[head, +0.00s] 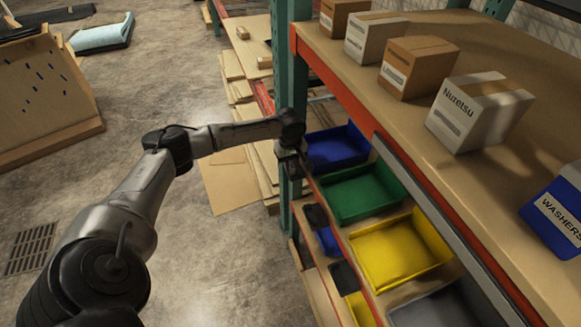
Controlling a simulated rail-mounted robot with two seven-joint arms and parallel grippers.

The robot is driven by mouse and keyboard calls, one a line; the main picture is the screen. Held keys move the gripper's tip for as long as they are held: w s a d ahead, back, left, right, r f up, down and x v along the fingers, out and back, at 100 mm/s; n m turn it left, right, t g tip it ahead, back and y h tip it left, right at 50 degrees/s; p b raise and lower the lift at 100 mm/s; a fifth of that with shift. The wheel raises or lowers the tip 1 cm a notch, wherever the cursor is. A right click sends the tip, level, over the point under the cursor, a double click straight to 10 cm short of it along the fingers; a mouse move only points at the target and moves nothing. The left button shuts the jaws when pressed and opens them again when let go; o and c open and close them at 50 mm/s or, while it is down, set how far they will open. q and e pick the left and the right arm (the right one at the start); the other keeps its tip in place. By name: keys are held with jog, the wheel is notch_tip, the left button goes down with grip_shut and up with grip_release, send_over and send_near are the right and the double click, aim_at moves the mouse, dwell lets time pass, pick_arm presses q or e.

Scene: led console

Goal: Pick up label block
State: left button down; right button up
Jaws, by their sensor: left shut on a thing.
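My left gripper (291,164) is at the end of the grey arm reaching in from the left. It is beside the green rack upright, at the front left edge of the blue bin (335,148). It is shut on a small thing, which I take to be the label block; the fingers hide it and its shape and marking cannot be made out. I cannot tell if the block still touches the shelf edge. My right gripper is not in view.
Green (362,192) and yellow (400,250) bins stand nearer on the same shelf. Several boxes, one marked Nuretsu (478,112), and a blue WASHERS bin (556,216) are on the upper shelf (400,130). The green upright (292,75) is close to my gripper. Open floor lies left.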

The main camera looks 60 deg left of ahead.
aim_at(292, 166)
pick_arm(q)
jog(key=shift+r, duration=0.1)
jog(key=shift+r, duration=0.5)
jog(key=shift+d+r, duration=0.25)
jog(key=shift+r, duration=0.35)
jog(key=shift+d+r, duration=0.25)
jog(key=shift+r, duration=0.35)
jog(key=s+d, duration=0.1)
jog(key=d, duration=0.4)
jog(key=s+d+p, duration=0.1)
jog(key=d, duration=0.4)
jog(key=s+d, duration=0.1)
jog(key=d, duration=0.5)
jog(key=shift+s, duration=0.2)
jog(key=shift+d+p, duration=0.15)
jog(key=shift+p, duration=0.2)
jog(key=shift+s+d+r+p, duration=0.1)
jog(key=shift+d+r+p, duration=0.05)
jog(key=shift+r+p, duration=0.25)
notch_tip(292, 166, up, 3)
jog(key=p, duration=0.5)
jog(key=shift+r+p, duration=0.1)
jog(key=shift+p, duration=0.3)
